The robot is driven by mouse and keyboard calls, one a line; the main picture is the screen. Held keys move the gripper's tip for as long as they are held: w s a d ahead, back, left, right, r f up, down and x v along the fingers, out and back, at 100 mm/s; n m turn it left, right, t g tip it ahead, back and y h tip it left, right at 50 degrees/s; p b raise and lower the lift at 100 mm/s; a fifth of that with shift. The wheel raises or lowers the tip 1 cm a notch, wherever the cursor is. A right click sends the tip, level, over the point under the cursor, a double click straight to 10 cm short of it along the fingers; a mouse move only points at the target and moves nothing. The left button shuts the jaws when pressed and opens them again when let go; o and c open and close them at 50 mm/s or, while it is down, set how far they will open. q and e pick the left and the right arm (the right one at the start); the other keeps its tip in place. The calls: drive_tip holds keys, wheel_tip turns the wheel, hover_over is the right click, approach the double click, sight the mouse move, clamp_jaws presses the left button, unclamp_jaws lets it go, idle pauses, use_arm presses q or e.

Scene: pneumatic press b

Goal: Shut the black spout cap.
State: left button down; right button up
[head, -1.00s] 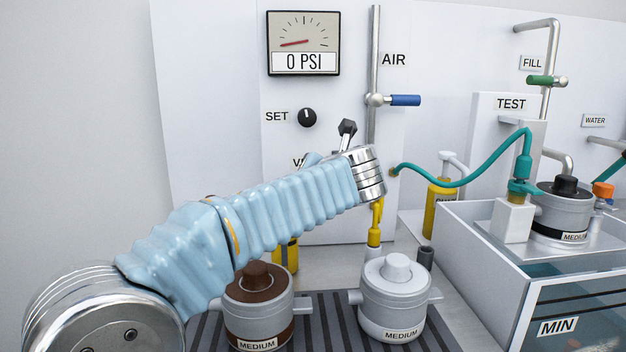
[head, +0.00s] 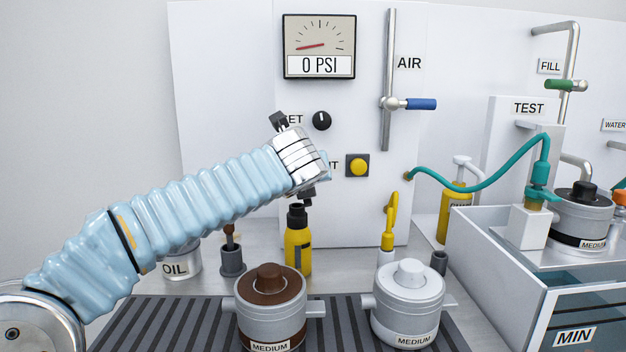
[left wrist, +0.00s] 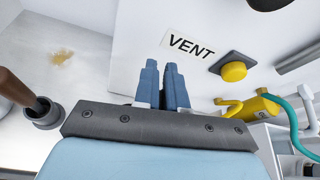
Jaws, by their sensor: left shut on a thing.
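A yellow bottle (head: 298,250) stands upright on the bench in the head view. Its black top (head: 297,216) is partly behind my gripper's lower dark end, so I cannot tell if the spout cap is open or shut. My left gripper (head: 325,165) is above the bottle, in front of the white panel by the yellow VENT button (head: 357,166). In the left wrist view its blue fingers (left wrist: 162,85) are close together, pointing toward the VENT label. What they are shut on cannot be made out. The bottle is not seen there. My right gripper is not in view.
Two MEDIUM pots, one brown-topped (head: 270,308) and one grey (head: 408,303), stand on a ribbed mat (head: 190,325) in front. An OIL can (head: 180,262) and a brush holder (head: 232,261) stand left of the bottle. A clear-sided tank (head: 500,272) is at right.

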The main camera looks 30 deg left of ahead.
use_arm(q)
drive_tip(key=a+n+b, duration=0.1)
drive_tip(key=s+a+f+n+t+h+b, duration=0.1)
drive_tip(key=n+b, duration=0.1)
drive_tip(key=shift+s+f+h, duration=0.1)
drive_tip(key=shift+s+h, duration=0.05)
drive_tip(key=shift+h, duration=0.15)
drive_tip(key=a+f+n+t+b, duration=0.1)
drive_tip(key=n+b, duration=0.2)
drive_tip(key=b, duration=0.1)
drive_tip(key=s+f+n+t+h+b, duration=0.1)
drive_tip(key=n+t+b, duration=0.1)
drive_tip(key=b, duration=0.2)
drive_tip(key=a+f+n+t+b, duration=0.1)
drive_tip(key=n+b, duration=0.2)
drive_tip(key=b, duration=0.1)
drive_tip(key=shift+s+a+f+n+t+h+b, duration=0.2)
drive_tip(key=shift+a+f+n+t+h+b, duration=0.1)
drive_tip(key=shift+f+b, duration=0.05)
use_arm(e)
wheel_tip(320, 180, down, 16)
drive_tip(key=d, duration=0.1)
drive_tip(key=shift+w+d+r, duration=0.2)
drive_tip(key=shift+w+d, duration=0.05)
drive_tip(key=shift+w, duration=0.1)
use_arm(q)
drive_tip(key=c, duration=1.3)
unclamp_jaws()
drive_tip(key=shift+o, duration=0.2)
drive_tip(key=shift+s, duration=0.1)
